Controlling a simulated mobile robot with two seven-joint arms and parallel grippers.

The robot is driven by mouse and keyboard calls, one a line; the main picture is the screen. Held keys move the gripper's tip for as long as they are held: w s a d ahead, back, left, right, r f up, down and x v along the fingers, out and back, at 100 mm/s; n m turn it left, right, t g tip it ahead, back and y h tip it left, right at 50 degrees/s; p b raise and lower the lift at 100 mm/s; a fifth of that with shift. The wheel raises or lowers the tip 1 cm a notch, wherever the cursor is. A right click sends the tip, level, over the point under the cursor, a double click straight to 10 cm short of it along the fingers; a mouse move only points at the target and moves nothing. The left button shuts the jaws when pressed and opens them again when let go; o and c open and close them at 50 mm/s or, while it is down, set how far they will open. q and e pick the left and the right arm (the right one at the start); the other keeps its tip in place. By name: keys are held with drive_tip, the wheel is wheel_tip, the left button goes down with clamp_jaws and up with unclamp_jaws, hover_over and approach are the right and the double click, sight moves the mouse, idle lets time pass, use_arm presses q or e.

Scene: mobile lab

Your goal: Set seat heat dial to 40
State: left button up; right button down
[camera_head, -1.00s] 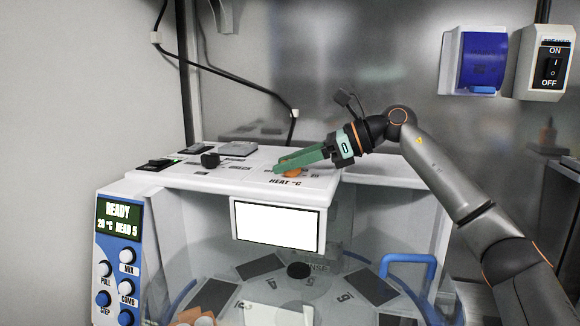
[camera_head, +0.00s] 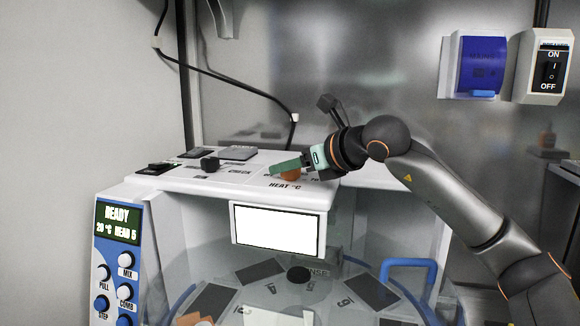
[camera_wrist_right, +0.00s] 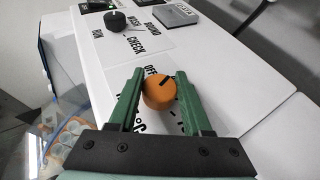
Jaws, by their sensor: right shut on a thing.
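The seat heat dial is an orange round knob (camera_head: 290,173) with a dark pointer line, on the machine's white top above the "HEAT °C" label. In the right wrist view the knob (camera_wrist_right: 159,91) sits between the two green fingers of my right gripper (camera_wrist_right: 161,88). In the head view my right gripper (camera_head: 290,168) comes in from the right and is shut on the knob. Much of the scale is hidden by the fingers, so I cannot read the pointer's value. The display (camera_head: 118,222) reads "READY", 20 °C and "HEAD 5". My left gripper is not in view.
A black knob (camera_head: 210,163) by the "CHECK" label stands left of the orange one. Black switches (camera_head: 157,168) are at the top's left end. A white screen (camera_head: 277,229) hangs on the front, above a round numbered plate. A blue handle (camera_head: 409,264) is at right.

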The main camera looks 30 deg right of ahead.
idle(0.4)
drive_tip(key=shift+c, duration=1.7)
unclamp_jaws()
drive_tip(key=b+v, duration=0.1)
drive_tip(key=v, duration=1.1)
drive_tip(key=shift+s, duration=0.25)
drive_tip(key=shift+a+r, duration=0.1)
